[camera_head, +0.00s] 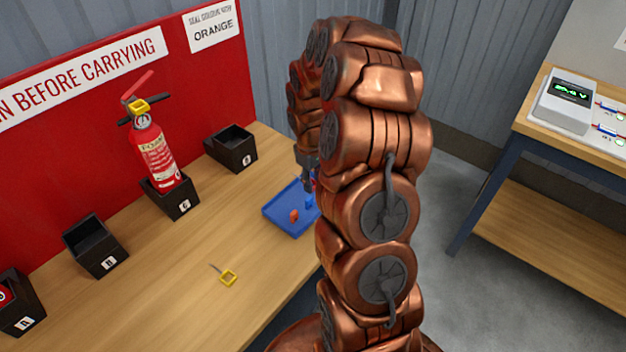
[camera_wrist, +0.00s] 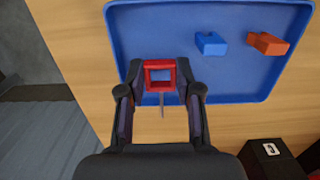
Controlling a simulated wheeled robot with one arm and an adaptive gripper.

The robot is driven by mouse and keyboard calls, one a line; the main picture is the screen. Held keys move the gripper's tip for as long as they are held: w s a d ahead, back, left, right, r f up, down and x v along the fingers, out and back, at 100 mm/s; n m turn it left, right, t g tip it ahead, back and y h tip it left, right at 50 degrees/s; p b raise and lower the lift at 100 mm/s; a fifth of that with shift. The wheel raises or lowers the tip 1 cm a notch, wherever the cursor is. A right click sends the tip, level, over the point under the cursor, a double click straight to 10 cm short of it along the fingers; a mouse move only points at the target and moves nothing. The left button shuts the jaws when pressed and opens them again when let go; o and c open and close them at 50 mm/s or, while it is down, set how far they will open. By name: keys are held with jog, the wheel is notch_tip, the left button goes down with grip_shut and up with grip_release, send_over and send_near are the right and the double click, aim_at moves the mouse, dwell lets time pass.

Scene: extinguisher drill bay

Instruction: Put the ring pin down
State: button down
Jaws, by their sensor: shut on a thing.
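My gripper (camera_wrist: 160,84) is shut on a red ring pin (camera_wrist: 159,64), with a square ring and a thin grey pin pointing toward the wrist. It holds the ring pin over the near edge of a blue tray (camera_wrist: 205,99); I cannot tell its height above the tray. In the head view my gripper (camera_head: 309,178) is over the tray (camera_head: 281,224), partly hidden by my arm. A yellow ring pin (camera_head: 229,278) lies on the wooden table. Another yellow ring (camera_head: 139,105) sits at the head of the fire extinguisher (camera_head: 154,153).
The tray holds a blue block (camera_wrist: 210,43) and an orange block (camera_wrist: 268,43). The extinguisher stands in a black holder (camera_head: 171,201). Empty black holders (camera_head: 95,247) and (camera_head: 232,150) flank it. The table's front is mostly clear. A bench (camera_head: 550,130) with a grey device stands right.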

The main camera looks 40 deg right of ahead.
jog(key=shift+f, duration=0.3)
jog(key=c, duration=0.8)
grip_release()
jog(key=shift+r, duration=0.15)
